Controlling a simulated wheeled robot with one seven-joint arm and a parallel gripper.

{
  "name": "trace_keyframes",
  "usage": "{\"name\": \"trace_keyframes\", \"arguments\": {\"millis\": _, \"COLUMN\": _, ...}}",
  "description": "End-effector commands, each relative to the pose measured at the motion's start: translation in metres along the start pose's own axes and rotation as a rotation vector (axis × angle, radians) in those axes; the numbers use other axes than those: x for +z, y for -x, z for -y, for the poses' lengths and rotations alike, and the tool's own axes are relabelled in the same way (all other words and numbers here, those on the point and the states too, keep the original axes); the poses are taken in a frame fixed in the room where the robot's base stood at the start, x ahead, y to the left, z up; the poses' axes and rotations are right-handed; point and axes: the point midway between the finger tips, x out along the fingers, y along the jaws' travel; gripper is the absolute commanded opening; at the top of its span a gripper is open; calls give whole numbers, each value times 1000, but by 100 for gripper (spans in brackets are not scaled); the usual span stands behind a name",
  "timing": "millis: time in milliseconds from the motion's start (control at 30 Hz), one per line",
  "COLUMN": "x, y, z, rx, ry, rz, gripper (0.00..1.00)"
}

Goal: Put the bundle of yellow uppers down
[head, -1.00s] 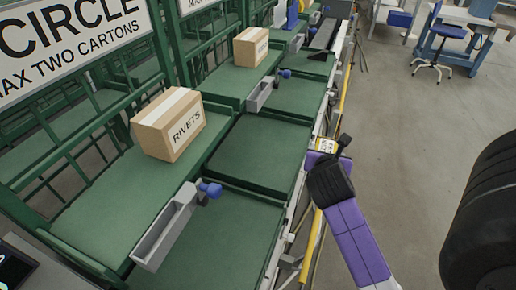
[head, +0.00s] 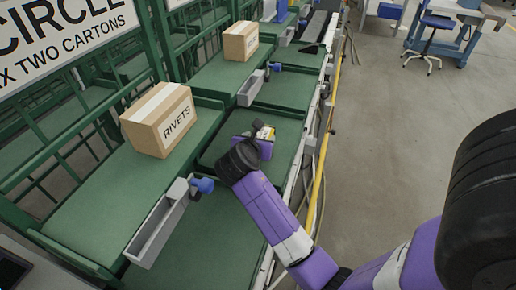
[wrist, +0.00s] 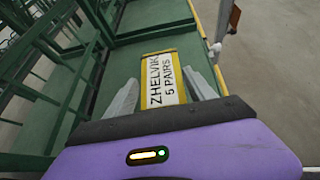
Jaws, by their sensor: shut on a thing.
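The bundle of yellow uppers (wrist: 163,78) shows in the wrist view as a yellow-edged block with a white label reading "ZHELVIK 5 PAIRS". It lies between the two grey fingers of my gripper (wrist: 162,95), which is shut on it. In the head view a small part of the bundle (head: 266,132) shows at the end of my gripper (head: 258,137); the gripper hides the rest. Both are over the green bench panel (head: 285,122) to the right of the rivets carton. I cannot tell whether the bundle touches the panel.
A carton marked "RIVETS" (head: 160,122) stands on the green shelf at left, with another carton (head: 240,41) farther back. A grey trough (head: 160,232) with a blue knob is nearer, a second trough (head: 251,88) beyond. A yellow rail (head: 322,165) runs along the bench's right edge.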

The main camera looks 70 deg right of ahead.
Motion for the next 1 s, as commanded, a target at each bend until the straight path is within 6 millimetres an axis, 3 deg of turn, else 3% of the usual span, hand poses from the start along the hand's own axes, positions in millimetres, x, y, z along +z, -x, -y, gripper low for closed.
{"name": "trace_keyframes", "arguments": {"millis": 167, "x": -9, "y": -5, "z": 0, "rx": 0, "ry": 1, "rz": 0, "gripper": 0}}
{"name": "trace_keyframes", "arguments": {"millis": 367, "x": -34, "y": -18, "z": 1, "rx": 1, "ry": 3, "rz": -1, "gripper": 0}}
{"name": "trace_keyframes", "arguments": {"millis": 767, "x": -38, "y": -21, "z": -3, "rx": 1, "ry": 1, "rz": 0, "gripper": 0}}
{"name": "trace_keyframes", "arguments": {"millis": 800, "x": -39, "y": -22, "z": -3, "rx": 0, "ry": 1, "rz": -1, "gripper": 69}}
{"name": "trace_keyframes", "arguments": {"millis": 900, "x": -39, "y": -22, "z": -3, "rx": 0, "ry": 0, "rz": -1, "gripper": 86}}
{"name": "trace_keyframes", "arguments": {"millis": 1000, "x": -39, "y": -22, "z": -3, "rx": 0, "ry": 0, "rz": -1, "gripper": 86}}
